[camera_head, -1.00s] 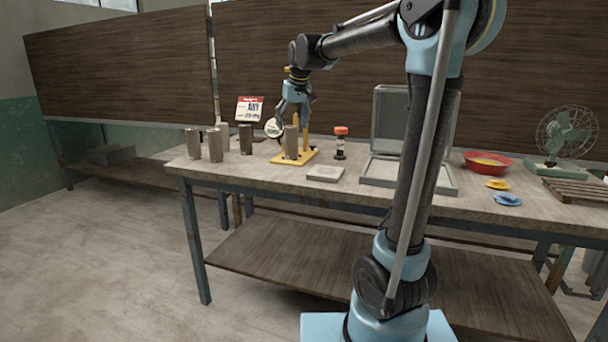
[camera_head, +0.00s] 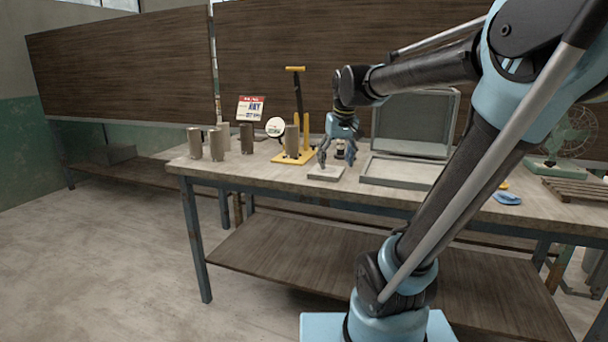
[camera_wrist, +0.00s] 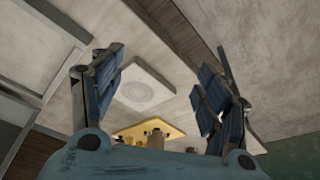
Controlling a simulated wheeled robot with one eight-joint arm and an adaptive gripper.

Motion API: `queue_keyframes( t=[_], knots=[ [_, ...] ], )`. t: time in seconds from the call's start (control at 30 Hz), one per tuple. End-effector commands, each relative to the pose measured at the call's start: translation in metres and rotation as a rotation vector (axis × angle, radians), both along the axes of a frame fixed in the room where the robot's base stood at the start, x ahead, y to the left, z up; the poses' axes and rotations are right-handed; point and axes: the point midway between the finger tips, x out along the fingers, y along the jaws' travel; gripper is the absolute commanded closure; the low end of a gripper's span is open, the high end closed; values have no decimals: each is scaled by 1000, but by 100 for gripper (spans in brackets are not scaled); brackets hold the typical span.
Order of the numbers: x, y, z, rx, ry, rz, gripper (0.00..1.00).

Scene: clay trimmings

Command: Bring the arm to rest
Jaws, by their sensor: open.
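My gripper (camera_head: 337,157) is open and empty, pointing down over the table, above or close to the pale square slab (camera_head: 325,173). In the wrist view the open fingers of my gripper (camera_wrist: 165,100) spread to either side, with the slab (camera_wrist: 142,88) showing between them and nothing held. My arm reaches from the base at the lower right up and across to the left. A yellow press-like stand (camera_head: 302,152) with a raised dark lever and a brown cylinder (camera_head: 291,140) stands left of the gripper. Its yellow base (camera_wrist: 135,131) also shows in the wrist view.
Several brown cylinders (camera_head: 216,144) stand at the table's left end, near a calendar sign (camera_head: 250,108). An open grey case (camera_head: 410,125) stands right of the gripper. A green fan (camera_head: 566,135) and a wooden pallet (camera_head: 575,192) are at the right.

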Motion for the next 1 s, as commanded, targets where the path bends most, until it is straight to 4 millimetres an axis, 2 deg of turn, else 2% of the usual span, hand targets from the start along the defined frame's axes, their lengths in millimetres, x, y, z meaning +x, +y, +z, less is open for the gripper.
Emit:
queue_keyframes(
  t=[0.03,0.3,0.6,0.8,1.0],
  knots=[
    [-17,-10,-12,-2,7,-18,31],
    [-98,-51,-77,-11,47,-102,31],
    [-178,-80,-157,-18,88,-194,31],
    [-206,-87,-189,-20,105,-228,31],
    [-212,-88,-196,-21,109,-235,31]
  ],
)
